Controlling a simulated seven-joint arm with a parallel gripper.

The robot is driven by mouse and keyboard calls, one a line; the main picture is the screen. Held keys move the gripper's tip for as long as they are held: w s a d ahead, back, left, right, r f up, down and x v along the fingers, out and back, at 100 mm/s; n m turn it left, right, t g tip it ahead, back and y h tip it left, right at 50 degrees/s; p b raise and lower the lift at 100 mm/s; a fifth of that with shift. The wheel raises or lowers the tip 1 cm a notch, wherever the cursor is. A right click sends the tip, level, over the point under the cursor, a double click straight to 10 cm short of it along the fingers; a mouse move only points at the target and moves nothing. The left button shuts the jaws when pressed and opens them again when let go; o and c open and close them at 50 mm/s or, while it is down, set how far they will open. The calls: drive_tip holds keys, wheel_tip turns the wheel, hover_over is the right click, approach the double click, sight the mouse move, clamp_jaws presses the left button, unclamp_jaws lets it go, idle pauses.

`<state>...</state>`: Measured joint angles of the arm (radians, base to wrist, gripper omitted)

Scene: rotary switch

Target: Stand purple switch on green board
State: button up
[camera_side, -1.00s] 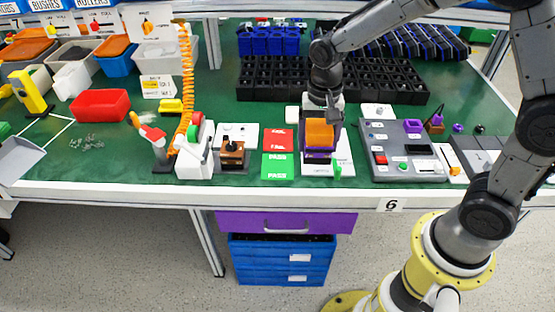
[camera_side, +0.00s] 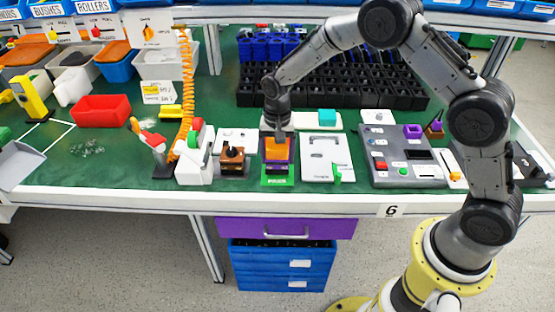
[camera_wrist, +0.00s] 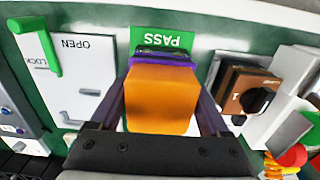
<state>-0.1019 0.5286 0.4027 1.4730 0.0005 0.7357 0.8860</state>
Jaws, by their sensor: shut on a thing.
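The purple switch (camera_side: 290,150) has a large orange top (camera_side: 277,148) and looks upright. My gripper (camera_side: 277,137) is shut on it, reaching down from above. In the wrist view the fingers (camera_wrist: 161,112) flank the orange top (camera_wrist: 160,100), with a strip of the purple body (camera_wrist: 163,60) beyond it. The green board (camera_side: 277,181) shows its front edge below the switch. Its PASS lettering (camera_wrist: 163,40) shows in the wrist view. The switch covers much of the board, and I cannot tell whether its base touches it.
A white plate with a green lever (camera_side: 337,172), marked OPEN, lies just right. A brown block with a black knob (camera_side: 233,155) stands close on the left. A grey control panel (camera_side: 405,160) is farther right. Black bins (camera_side: 340,80) fill the back.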

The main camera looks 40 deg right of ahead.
drive_tip(key=shift+f, duration=0.85)
drive_tip(key=shift+f, duration=0.2)
drive_tip(key=o, duration=1.4)
drive_tip(key=shift+r, duration=0.15)
wheel_tip(320, 180, up, 12)
drive_tip(key=shift+r, duration=0.1)
